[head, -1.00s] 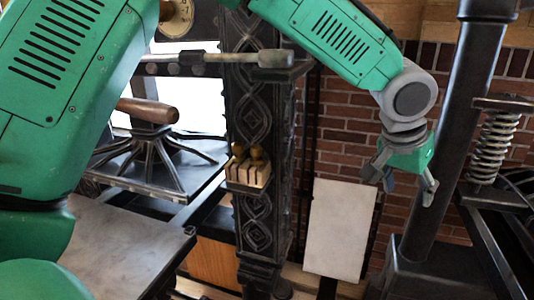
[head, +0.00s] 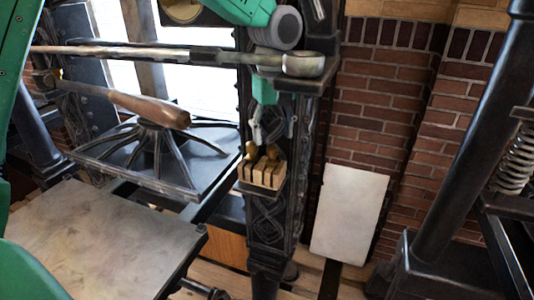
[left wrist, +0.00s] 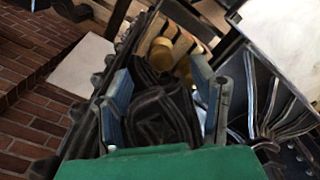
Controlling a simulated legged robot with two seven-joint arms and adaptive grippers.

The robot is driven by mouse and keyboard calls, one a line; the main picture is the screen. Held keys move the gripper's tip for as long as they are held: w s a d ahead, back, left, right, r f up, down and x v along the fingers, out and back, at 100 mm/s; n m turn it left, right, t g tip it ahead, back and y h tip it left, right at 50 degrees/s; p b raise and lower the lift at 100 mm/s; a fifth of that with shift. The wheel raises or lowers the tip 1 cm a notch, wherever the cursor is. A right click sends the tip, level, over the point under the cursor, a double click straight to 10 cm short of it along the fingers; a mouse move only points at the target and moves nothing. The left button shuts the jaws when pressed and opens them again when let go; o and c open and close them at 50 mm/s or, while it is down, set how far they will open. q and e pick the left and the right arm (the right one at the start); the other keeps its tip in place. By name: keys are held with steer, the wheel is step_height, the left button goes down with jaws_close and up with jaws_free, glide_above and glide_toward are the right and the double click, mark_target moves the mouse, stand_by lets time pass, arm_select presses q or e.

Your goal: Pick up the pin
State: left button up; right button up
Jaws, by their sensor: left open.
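A small slotted wooden block (head: 263,174) sits on a ledge of the dark ornate press column. Two yellowish knobs, (head: 251,150) and (head: 272,152), stand up from it and look like the tops of pins. In the left wrist view the knobs (left wrist: 160,48) show ahead, beyond the fingertips, with the pale block (left wrist: 195,22) around them. My left gripper (head: 258,132) is just above the block, and in the wrist view it (left wrist: 159,72) is open with nothing between its blue-padded fingers. Whether a finger touches a knob cannot be told. My right gripper is not in view.
A long metal bar (head: 170,50) crosses in front of the column above the block. A wooden handle (head: 150,108) and a ribbed press plate (head: 165,160) are at left. A flat grey bed (head: 100,235) lies front left. A white board (head: 348,212) leans right of the column.

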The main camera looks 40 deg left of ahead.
mark_target(272, 146)
arm_select(q)
steer(key=f+p, duration=0.1)
steer(key=f, duration=0.5)
steer(key=shift+a+f, duration=0.1)
steer(key=shift+a, duration=0.1)
steer(key=shift+d, duration=0.1)
jaws_close()
